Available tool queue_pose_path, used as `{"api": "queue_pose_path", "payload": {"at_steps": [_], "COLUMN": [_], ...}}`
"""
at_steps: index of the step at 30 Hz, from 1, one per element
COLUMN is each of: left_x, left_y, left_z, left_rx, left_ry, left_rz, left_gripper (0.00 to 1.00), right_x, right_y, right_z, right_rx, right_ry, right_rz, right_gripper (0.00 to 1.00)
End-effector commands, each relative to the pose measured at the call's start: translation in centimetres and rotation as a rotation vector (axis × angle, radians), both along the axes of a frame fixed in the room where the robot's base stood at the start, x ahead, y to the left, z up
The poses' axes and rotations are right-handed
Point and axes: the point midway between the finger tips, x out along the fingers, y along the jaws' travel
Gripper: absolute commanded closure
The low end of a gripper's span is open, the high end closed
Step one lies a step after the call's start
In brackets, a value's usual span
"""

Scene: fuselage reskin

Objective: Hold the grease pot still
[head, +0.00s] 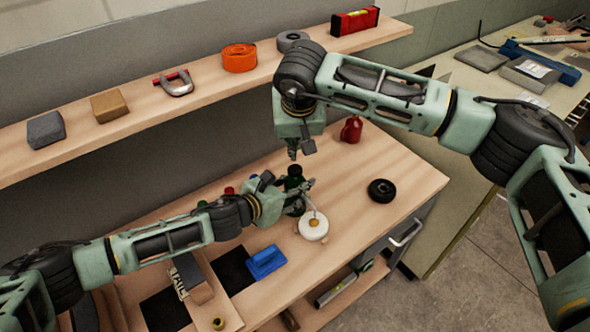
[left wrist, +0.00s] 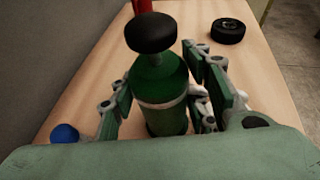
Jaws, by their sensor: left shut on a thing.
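The grease pot is a green cylinder with a pale band and a round black top. It stands upright on the workbench in the head view (head: 294,172) and fills the middle of the left wrist view (left wrist: 160,82). My left gripper (head: 297,190) is shut on its sides, with green finger pads left and right of it in the left wrist view (left wrist: 165,105). My right gripper (head: 293,150) points down just above the pot's black top. Its fingers are too small and dark to tell whether they are open.
A white round dish (head: 313,226) with an amber centre is just in front of the pot. A black disc (head: 381,190) lies to the right, a red container (head: 351,130) behind. A blue block (head: 266,261) is nearer. A shelf (head: 215,85) with several items runs along the wall.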

Motion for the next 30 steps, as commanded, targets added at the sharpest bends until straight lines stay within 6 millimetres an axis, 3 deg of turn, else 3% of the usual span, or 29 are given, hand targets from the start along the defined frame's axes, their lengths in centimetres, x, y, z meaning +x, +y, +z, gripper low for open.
{"api": "queue_pose_path", "payload": {"at_steps": [11,12,18,30], "left_x": [0.02,0.02,0.01,-0.22], "left_y": [0.1,0.1,0.05,0.23], "left_z": [-0.09,-0.09,-0.06,0.1], "left_rx": [0.003,0.003,0.002,0.0], "left_ry": [0.0,0.0,0.0,0.0], "left_rz": [0.001,0.001,0.001,0.0], "left_gripper": [1.0,0.55,0.37,0.35], "right_x": [-0.05,-0.05,-0.05,-0.04], "right_y": [0.01,0.02,0.01,0.02], "right_z": [0.39,0.38,0.37,0.37], "right_rx": [0.0,0.0,0.0,0.0], "right_ry": [0.002,0.001,0.002,0.002], "right_rz": [0.0,0.0,0.0,0.0], "right_gripper": [1.0,1.0,1.0,1.0]}}
